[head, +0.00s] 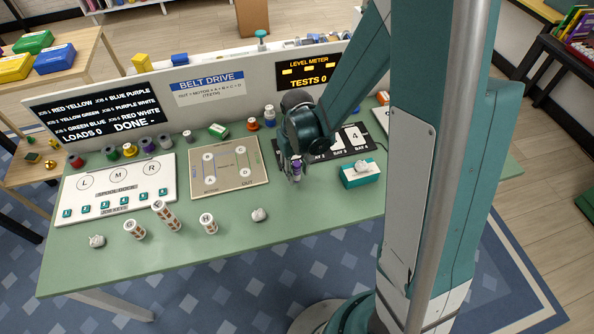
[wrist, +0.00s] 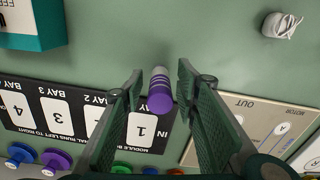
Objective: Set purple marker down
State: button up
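The purple marker (wrist: 160,92) has a purple end toward the wrist camera and a paler end toward the green table. It looks upright between the two fingers of my gripper (wrist: 161,76), with green surface showing on both sides of it. The fingers are apart and do not appear to press on it. In the head view my gripper (head: 295,172) is low over the table, with the purple marker (head: 297,167) between its fingers. I cannot tell whether the marker's lower end touches the table.
The bay board (head: 335,143) lies behind my gripper. A teal box (head: 359,174) is to the right, and the beige belt board (head: 228,167) to the left. A white crumpled lump (head: 259,215) lies near the front edge. The green table (head: 320,200) is clear just in front.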

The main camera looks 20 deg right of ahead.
notch_tip(320, 180, up, 12)
jog(key=shift+f+p, duration=0.2)
jog(key=shift+p, duration=0.9)
jog(key=shift+r, duration=0.1)
jog(key=shift+r, duration=0.15)
jog(key=shift+s+d+r, duration=0.1)
jog(key=shift+s+r, duration=0.1)
jog(key=shift+r, duration=0.3)
jog(key=s+d+r+m+t, duration=0.1)
jog(key=s+d+r+t, duration=0.1)
jog(key=s+r, duration=0.5)
jog(key=s+d+r+m+t, duration=0.1)
jog(key=s+r+t, duration=0.4)
jog(key=r, duration=0.7)
jog(key=shift+s+d, duration=0.85)
jog(key=shift+s, duration=0.45)
jog(key=shift+o, duration=0.5)
jog(key=shift+f, duration=0.15)
